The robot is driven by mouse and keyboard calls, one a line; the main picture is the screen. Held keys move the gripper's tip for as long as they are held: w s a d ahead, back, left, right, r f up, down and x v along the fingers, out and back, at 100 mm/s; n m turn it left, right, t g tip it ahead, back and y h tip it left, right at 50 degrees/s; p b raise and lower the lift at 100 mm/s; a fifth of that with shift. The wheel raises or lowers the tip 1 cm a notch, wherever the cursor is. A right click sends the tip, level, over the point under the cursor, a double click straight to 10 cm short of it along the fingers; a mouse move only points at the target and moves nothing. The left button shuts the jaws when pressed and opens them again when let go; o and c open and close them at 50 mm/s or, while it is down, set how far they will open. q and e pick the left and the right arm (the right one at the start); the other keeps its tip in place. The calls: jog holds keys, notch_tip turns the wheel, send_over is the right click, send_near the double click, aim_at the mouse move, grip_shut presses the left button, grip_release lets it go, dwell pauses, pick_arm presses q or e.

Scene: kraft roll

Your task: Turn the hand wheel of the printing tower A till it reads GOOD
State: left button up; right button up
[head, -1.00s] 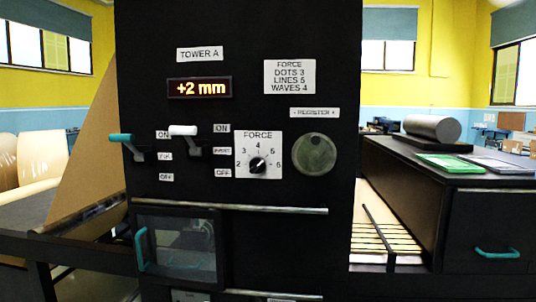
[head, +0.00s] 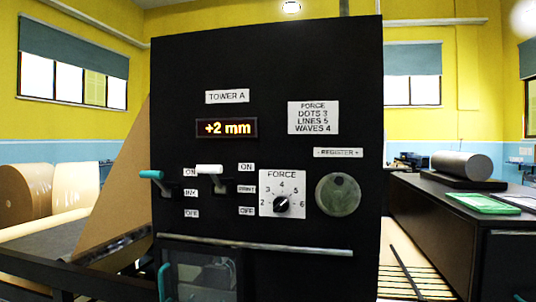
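Printing tower A (head: 265,70) is a tall black panel in the middle of the head view. Its sign (head: 227,97) reads TOWER A. The lit display (head: 226,128) under it reads +2 mm. The hand wheel (head: 338,195) is a round greenish disc at the panel's right side, with a small dark spot near its top. A label (head: 338,153) above it reads REGISTER, with a minus at the left and a plus at the right. Neither of my grippers is in view.
A teal lever (head: 152,175), a white lever (head: 209,169) and the FORCE knob (head: 282,204) sit left of the wheel. A metal bar (head: 255,245) crosses below. At the right, a dark counter (head: 450,215) carries a grey roller (head: 462,165) and a green plate (head: 480,203).

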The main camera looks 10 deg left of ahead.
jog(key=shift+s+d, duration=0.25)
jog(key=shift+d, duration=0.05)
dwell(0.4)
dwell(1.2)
